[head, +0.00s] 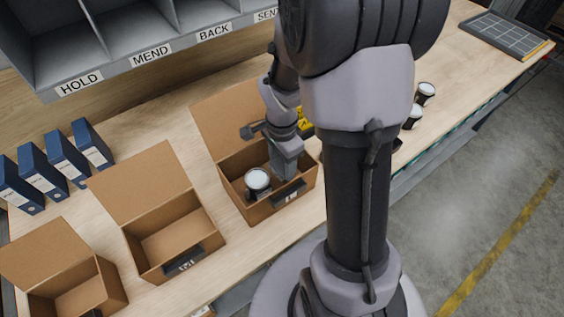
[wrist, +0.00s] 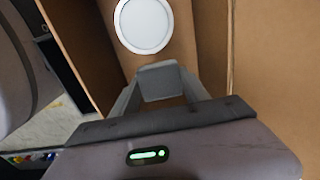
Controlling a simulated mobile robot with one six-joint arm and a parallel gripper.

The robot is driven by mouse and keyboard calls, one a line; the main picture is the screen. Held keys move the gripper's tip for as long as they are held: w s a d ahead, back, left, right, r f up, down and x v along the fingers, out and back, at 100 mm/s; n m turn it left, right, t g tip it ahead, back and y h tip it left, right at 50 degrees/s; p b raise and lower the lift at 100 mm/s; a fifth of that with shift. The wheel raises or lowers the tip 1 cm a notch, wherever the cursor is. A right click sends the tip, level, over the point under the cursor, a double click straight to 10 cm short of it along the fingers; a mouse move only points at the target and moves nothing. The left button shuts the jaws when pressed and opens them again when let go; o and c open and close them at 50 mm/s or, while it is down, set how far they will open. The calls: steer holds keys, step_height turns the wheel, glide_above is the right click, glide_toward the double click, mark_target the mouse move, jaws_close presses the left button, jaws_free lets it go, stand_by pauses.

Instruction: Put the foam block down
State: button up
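My gripper (head: 285,152) reaches down into the rightmost open cardboard box (head: 239,203). In the wrist view, my gripper (wrist: 160,88) has its two fingers on either side of a grey block, which I take to be the foam block (wrist: 162,82). The block is held inside the box, beside a round can with a white lid (head: 258,180). The can also shows in the wrist view (wrist: 144,25), just beyond the block. Whether the block touches the box floor is hidden.
Two more open boxes, a middle one (head: 138,255) and a left one (head: 111,290), stand on the wooden bench. Blue binders (head: 66,155) are at left, labelled grey cubbies (head: 125,40) behind. White-lidded cans (head: 425,90) and a grey gridded tray (head: 503,36) lie rightward.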

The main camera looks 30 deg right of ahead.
mark_target(280, 166)
steer(key=o, duration=0.4)
steer(key=shift+o, duration=0.2)
steer(key=shift+r, duration=0.15)
step_height(280, 166, up, 14)
steer(key=p, duration=0.6)
steer(key=s+a+r+n+t+y, duration=0.1)
steer(key=s+a+r+n+t, duration=0.2)
steer(key=s+a+r+n, duration=0.2)
steer(key=s+a+r+n+t+y, duration=0.1)
steer(key=s+a+r+n+t, duration=0.1)
steer(key=s+a+r+n, duration=0.4)
steer(key=a+r+n, duration=0.1)
steer(key=a+n, duration=0.1)
steer(key=a, duration=0.2)
steer(key=shift+s+a+t+b, duration=0.15)
steer(key=shift+a+t+b, duration=0.15)
steer(key=shift+t, duration=0.1)
